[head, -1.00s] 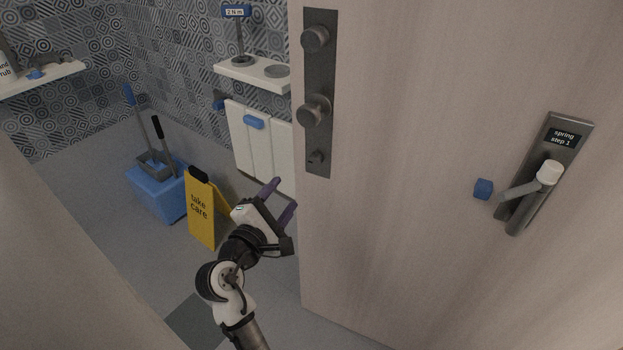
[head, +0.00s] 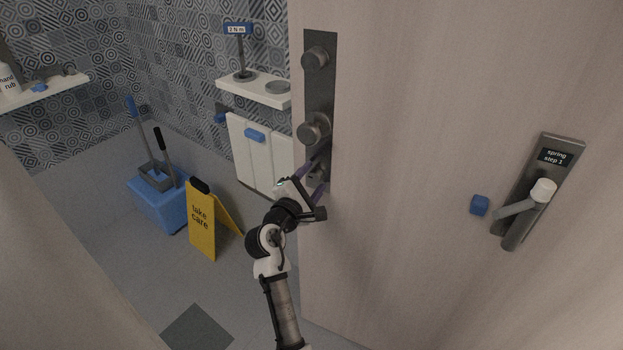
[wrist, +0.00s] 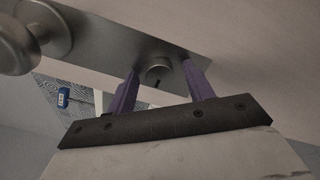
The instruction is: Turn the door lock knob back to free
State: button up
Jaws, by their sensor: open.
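A dark metal door plate (head: 319,90) stands on the edge of the pale wooden door (head: 430,110). It carries a round knob (head: 315,58) at the top, a second round knob (head: 313,131) in the middle and a small lock knob (wrist: 157,71) at the bottom. The lock knob has a dark slot in its face. My gripper (head: 311,180) is open at the bottom of the plate. In the wrist view its two purple fingers (wrist: 160,75) stand on either side of the lock knob, with gaps between. The fingers partly hide the lock knob in the head view.
A lever handle (head: 525,206) with a "spring step 1" label and a blue block (head: 479,205) are on the door at right. A yellow "take care" sign (head: 203,225) and a blue bucket (head: 160,205) stand on the floor at left. A wall shelf (head: 255,90) is behind.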

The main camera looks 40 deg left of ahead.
jog(key=c, duration=1)
jog(key=shift+o, duration=0.2)
jog(key=shift+m, duration=0.3)
jog(key=m+b, duration=0.2)
jog(key=m, duration=0.1)
jog(key=shift+f+b, duration=0.15)
jog(key=shift+b, duration=0.15)
jog(key=m+b, duration=0.3)
jog(key=m, duration=0.2)
jog(key=shift+m+b, duration=0.3)
jog(key=shift+m, duration=0.1)
jog(key=m+b, duration=0.3)
jog(key=m, duration=0.1)
jog(key=shift+m, duration=0.3)
jog(key=shift+m+b, duration=1.35)
jog(key=shift+m, duration=0.55)
